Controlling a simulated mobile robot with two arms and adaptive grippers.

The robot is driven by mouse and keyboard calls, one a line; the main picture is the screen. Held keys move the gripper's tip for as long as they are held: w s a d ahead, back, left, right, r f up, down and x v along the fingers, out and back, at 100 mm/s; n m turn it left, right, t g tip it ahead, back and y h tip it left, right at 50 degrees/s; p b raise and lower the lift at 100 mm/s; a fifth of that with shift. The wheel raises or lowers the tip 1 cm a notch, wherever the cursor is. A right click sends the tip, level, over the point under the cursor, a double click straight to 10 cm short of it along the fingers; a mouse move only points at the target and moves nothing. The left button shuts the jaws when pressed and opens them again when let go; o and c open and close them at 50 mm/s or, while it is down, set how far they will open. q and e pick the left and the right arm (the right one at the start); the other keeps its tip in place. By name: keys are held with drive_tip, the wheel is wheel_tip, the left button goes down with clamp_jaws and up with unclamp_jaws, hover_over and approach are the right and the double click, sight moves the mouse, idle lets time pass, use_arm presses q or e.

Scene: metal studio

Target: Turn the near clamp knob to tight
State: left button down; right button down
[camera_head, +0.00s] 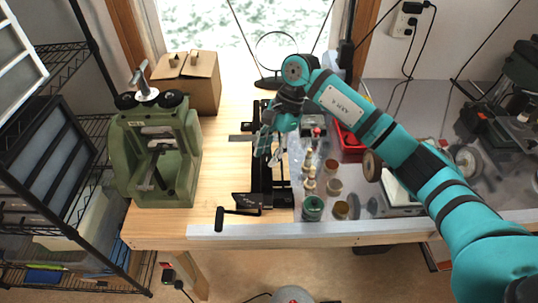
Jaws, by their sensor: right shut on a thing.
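A long black clamping fixture (262,184) lies on the wooden bench, running from near the front edge toward the window. My right gripper (268,152) reaches down over the middle of the fixture from the upper right. Its fingers are shut on a small part there, seemingly a clamp knob. The fingers hide most of that part, so I cannot read its turn position or tell for certain which knob it is. A black-handled crank (220,219) sticks out to the left at the fixture's near end. My left gripper is not in view.
A green cast machine (182,165) stands left on the bench, with a cardboard box (204,88) behind it. Small bottles and jars (313,208) stand close to the right of the fixture. A red bin (350,147) is farther right. Bare wood (222,170) lies left of the fixture.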

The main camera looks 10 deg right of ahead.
drive_tip(key=m+t+b, duration=0.1)
drive_tip(key=m+b, duration=0.3)
drive_tip(key=m+t+b, duration=0.2)
drive_tip(key=m+b, duration=0.2)
drive_tip(key=shift+s+f, duration=0.15)
drive_tip(key=shift+s, duration=0.05)
drive_tip(key=m+t+b, duration=0.1)
drive_tip(key=m+b, duration=0.1)
drive_tip(key=m, duration=0.1)
drive_tip(key=shift+s, duration=0.1)
drive_tip(key=m+t+h+b, duration=0.1)
drive_tip(key=m+b, duration=0.4)
drive_tip(key=shift+s+a+t+h, duration=0.1)
drive_tip(key=shift+a+t+h, duration=0.05)
drive_tip(key=shift+t+h, duration=0.25)
drive_tip(key=shift+a+r+m+t+h+b, duration=0.15)
drive_tip(key=shift+m+h+b, duration=0.25)
drive_tip(key=shift+m+b, duration=0.55)
drive_tip(key=shift+d+r+m+t+h+b, duration=0.15)
drive_tip(key=shift+m+h+b, duration=0.4)
drive_tip(key=shift+m, duration=0.7)
drive_tip(key=shift+a, duration=0.1)
drive_tip(key=c, duration=1)
unclamp_jaws()
drive_tip(key=shift+f, duration=0.1)
drive_tip(key=shift+s, duration=0.1)
